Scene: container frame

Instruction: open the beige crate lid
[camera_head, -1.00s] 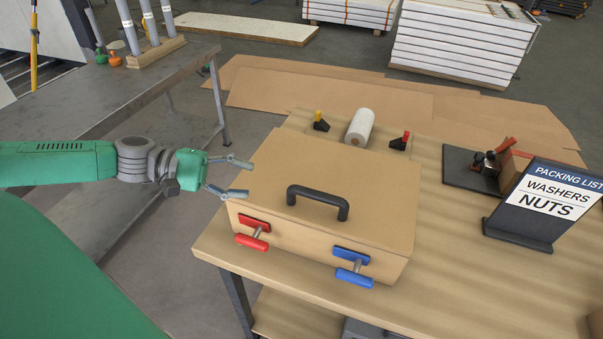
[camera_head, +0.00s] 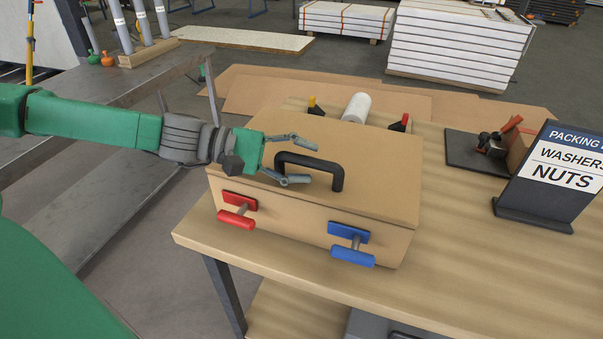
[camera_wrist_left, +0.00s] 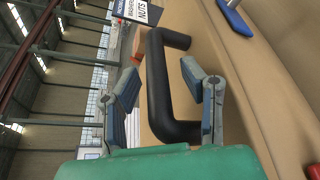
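The beige crate (camera_head: 280,216) sits on a wooden table with its lid (camera_head: 375,178) shut. A black handle (camera_head: 322,162) stands up from the lid. A red T-shaped latch (camera_head: 238,212) and a blue T-shaped latch (camera_head: 352,246) are on the crate's front. My left gripper (camera_head: 308,164) is open over the lid at the handle's left end. In the left wrist view the black handle (camera_wrist_left: 160,85) lies between my two open, spread fingers (camera_wrist_left: 165,95), with visible gaps on either side. My right gripper is not in view.
A white roll (camera_head: 357,107) and small black clamps with yellow and red tips stand behind the crate. A packing list sign (camera_head: 560,170) and a dark plate with a red-handled clamp (camera_head: 490,145) are to the right. The table's front right is clear.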

